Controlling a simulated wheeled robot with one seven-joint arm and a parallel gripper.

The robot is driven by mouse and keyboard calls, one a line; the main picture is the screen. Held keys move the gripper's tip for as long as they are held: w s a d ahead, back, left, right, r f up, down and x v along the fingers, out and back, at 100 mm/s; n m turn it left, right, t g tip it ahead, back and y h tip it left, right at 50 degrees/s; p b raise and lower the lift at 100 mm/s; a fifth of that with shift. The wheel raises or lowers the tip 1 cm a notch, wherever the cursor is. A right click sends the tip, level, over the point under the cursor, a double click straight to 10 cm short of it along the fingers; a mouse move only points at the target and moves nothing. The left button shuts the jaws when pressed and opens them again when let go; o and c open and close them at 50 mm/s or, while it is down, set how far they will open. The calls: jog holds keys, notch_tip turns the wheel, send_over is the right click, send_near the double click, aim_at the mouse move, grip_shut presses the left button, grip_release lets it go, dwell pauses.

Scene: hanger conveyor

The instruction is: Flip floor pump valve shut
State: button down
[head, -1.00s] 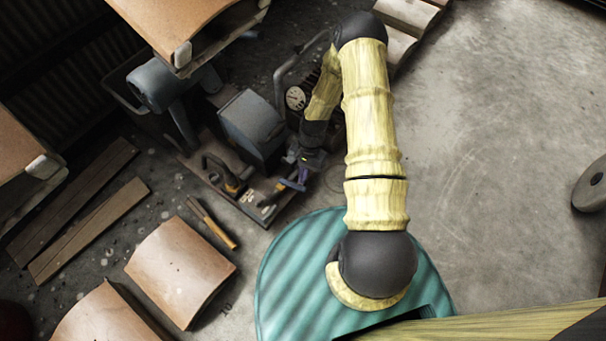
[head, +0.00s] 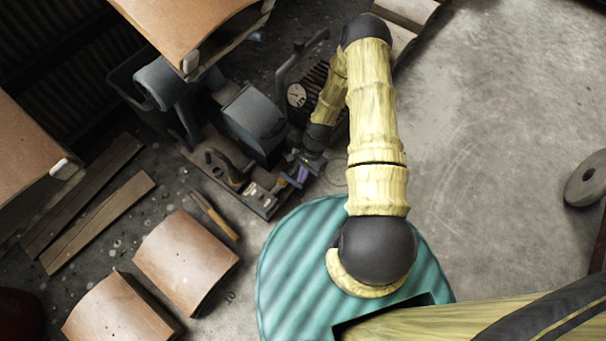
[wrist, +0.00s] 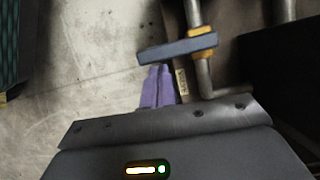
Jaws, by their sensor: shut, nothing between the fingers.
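In the wrist view, the valve shows as a blue-grey lever (wrist: 178,48) lying across a grey pipe (wrist: 204,76), with orange-yellow collars where they cross. The lever sits nearly square to the pipe. My gripper (wrist: 159,72) has purple fingers, shut together and empty. Their tips are just below the lever's left half in the picture; I cannot tell whether they touch it.
Machinery with a grey housing (head: 252,122) and a round gauge (head: 296,95) stands close by my forearm. Curved brown panels (head: 185,262), a wooden-handled tool (head: 215,216) and planks (head: 98,222) lie left. Open concrete floor (head: 480,150) spreads right.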

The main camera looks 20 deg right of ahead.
jog(key=shift+w+d, duration=0.15)
jog(key=shift+w, duration=0.55)
jog(key=w+d+r+p, duration=0.4)
jog(key=d+r+p, duration=0.1)
jog(key=r, duration=0.4)
jog(key=shift+w+d+r, duration=0.15)
jog(key=shift+w+d, duration=0.2)
jog(key=shift+d, duration=0.3)
